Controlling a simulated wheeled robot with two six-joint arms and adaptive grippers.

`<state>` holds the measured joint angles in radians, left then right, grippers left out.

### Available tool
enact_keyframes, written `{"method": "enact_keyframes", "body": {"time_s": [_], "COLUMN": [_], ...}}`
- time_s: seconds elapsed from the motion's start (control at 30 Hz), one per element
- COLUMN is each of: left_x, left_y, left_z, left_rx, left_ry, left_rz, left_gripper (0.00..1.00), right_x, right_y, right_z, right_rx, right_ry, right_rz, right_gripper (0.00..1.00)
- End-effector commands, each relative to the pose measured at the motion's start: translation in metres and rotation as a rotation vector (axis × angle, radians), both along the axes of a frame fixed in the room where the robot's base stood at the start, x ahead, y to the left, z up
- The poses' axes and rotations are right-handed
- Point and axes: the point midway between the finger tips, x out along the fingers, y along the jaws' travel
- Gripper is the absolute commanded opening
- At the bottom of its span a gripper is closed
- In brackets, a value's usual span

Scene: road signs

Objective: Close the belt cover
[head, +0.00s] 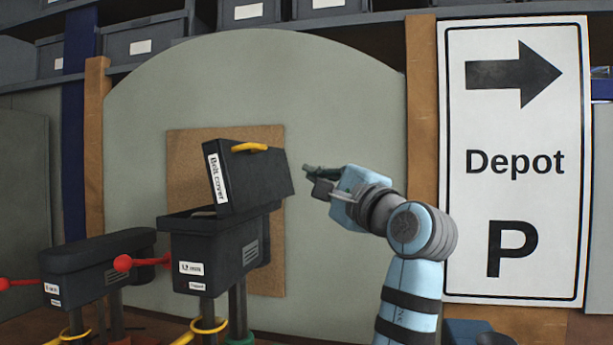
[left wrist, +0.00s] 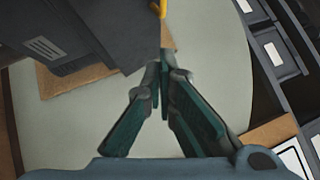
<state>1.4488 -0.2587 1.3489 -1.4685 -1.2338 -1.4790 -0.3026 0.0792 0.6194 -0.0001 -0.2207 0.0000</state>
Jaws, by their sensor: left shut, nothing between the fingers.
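The belt cover (head: 248,174) is a dark lid with a white "Belt cover" label and a yellow handle (head: 250,147). It stands raised and tilted above its dark housing (head: 213,253). My left gripper (head: 308,174) is shut and empty, just right of the cover and apparently apart from it. In the left wrist view its closed fingers (left wrist: 163,72) point toward the dark cover (left wrist: 120,25) and the yellow handle (left wrist: 159,8). Whether they touch cannot be told. My right gripper is not in view.
A second dark box (head: 98,258) with a closed top stands left of the housing. Red-knobbed levers (head: 123,263) stick out leftward. A white Depot sign (head: 514,160) stands at the right. Grey bins (head: 145,40) sit on a shelf behind.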

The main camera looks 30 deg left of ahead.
Motion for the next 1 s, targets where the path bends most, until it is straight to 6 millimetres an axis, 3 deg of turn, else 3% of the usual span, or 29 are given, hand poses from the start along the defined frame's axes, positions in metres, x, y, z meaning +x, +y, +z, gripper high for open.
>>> {"method": "enact_keyframes", "body": {"time_s": [0.4, 0.5, 0.7, 1.0], "left_x": [0.037, 0.032, 0.027, 0.026], "left_y": [0.076, 0.091, 0.107, 0.109], "left_z": [0.027, 0.031, 0.037, 0.038], "left_rx": [-0.001, -0.001, -0.001, -0.001], "left_ry": [0.001, -0.002, -0.001, 0.000], "left_rz": [0.004, 0.000, -0.003, -0.003], "left_gripper": [0.00, 0.00, 0.00, 0.00], "right_x": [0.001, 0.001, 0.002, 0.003], "right_y": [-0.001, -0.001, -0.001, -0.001], "right_z": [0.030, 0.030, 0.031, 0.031], "right_rx": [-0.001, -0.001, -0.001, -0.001], "right_ry": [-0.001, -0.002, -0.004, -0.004], "right_rz": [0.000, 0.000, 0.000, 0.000], "right_gripper": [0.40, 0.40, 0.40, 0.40]}}
